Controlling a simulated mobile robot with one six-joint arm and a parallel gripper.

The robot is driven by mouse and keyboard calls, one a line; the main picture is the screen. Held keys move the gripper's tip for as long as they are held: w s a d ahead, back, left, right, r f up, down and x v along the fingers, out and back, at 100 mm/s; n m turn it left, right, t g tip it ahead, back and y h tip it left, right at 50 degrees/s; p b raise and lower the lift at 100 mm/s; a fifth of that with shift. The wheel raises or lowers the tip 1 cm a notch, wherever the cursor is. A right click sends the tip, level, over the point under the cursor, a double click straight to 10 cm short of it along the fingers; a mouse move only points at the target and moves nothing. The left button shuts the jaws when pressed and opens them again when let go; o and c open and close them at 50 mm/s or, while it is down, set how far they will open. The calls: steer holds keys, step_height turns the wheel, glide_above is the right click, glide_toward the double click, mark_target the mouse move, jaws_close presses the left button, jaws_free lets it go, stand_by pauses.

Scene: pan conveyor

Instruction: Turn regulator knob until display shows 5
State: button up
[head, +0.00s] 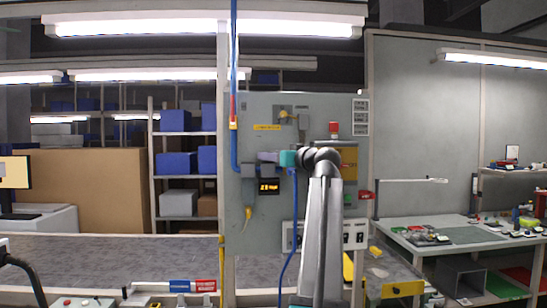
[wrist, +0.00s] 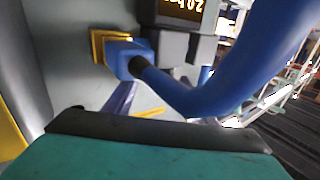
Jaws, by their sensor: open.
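The display (head: 269,187) on the grey control cabinet (head: 262,105) is lit in orange and starts with a 2; the rest is too small to read surely. In the wrist view the display (wrist: 182,5) is upside down, cut by the top edge, and seems to read 2.0 bar. My gripper (head: 270,163) is open in front of the cabinet, just above the display. Its teal body fills the bottom of the wrist view. A blue fitting (wrist: 122,57) on a yellow plate joins a thick blue hose (wrist: 215,95). I cannot clearly pick out the regulator knob; no grip on it shows.
The blue hose (head: 235,150) runs down the cabinet's left side, close to my gripper. A conveyor (head: 120,250) lies at left, a workbench (head: 455,237) at right.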

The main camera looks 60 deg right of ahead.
steer(key=c, duration=1)
steer(key=shift+c, duration=0.2)
